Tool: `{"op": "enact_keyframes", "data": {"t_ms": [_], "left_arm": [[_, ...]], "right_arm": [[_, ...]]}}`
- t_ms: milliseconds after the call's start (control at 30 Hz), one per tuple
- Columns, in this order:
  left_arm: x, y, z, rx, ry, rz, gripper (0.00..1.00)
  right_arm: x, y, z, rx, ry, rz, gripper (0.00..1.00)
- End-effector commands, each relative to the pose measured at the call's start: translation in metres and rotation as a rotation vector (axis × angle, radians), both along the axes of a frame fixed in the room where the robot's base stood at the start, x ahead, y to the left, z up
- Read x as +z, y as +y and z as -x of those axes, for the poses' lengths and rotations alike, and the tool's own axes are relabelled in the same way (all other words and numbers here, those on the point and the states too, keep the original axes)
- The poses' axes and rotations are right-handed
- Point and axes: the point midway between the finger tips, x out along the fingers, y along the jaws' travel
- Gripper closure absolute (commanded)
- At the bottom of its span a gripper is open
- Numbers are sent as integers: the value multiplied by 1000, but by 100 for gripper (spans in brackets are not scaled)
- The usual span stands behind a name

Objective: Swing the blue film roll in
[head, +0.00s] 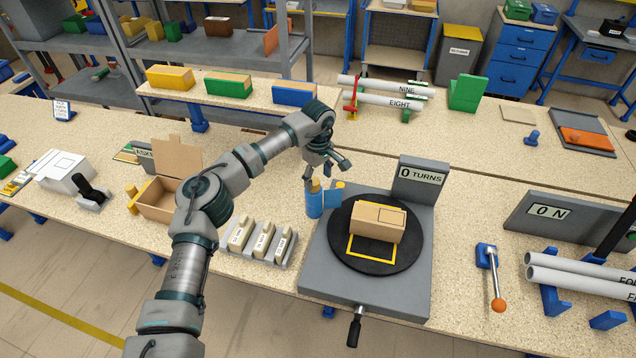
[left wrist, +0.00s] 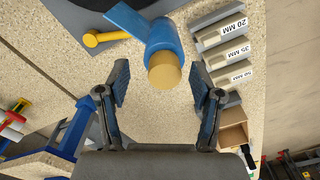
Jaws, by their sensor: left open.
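The blue film roll (head: 315,204) stands upright at the left back edge of the grey turntable base (head: 322,270), with a tan knob on top. In the left wrist view the roll (left wrist: 163,32) shows with a blue arm reaching to the upper left and a yellow peg (left wrist: 102,38) beside it. My left gripper (head: 328,170) is open and empty, just above and behind the roll. In the left wrist view its fingers (left wrist: 162,88) spread on both sides of the tan knob, without visible contact. My right gripper is not in view.
A cardboard box (head: 377,222) sits on the black turntable (head: 412,250) inside a yellow outline. A sign (head: 422,178) behind reads "0 TURNS". A rack of labelled blocks (head: 262,240) stands left of the base. A crank handle (head: 354,332) sticks out in front.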

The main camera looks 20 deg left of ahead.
Motion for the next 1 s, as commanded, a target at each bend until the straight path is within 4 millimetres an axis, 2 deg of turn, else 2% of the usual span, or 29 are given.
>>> {"op": "enact_keyframes", "data": {"t_ms": [200,400,600,1000], "left_arm": [[50,5,-2,2,-2,5,34],[81,5,-3,2,0,4,34],[89,3,-3,-1,2,3,34],[89,5,-3,0,2,4,34]], "right_arm": [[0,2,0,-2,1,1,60],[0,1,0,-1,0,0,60],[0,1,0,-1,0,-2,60],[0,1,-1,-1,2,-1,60]]}}
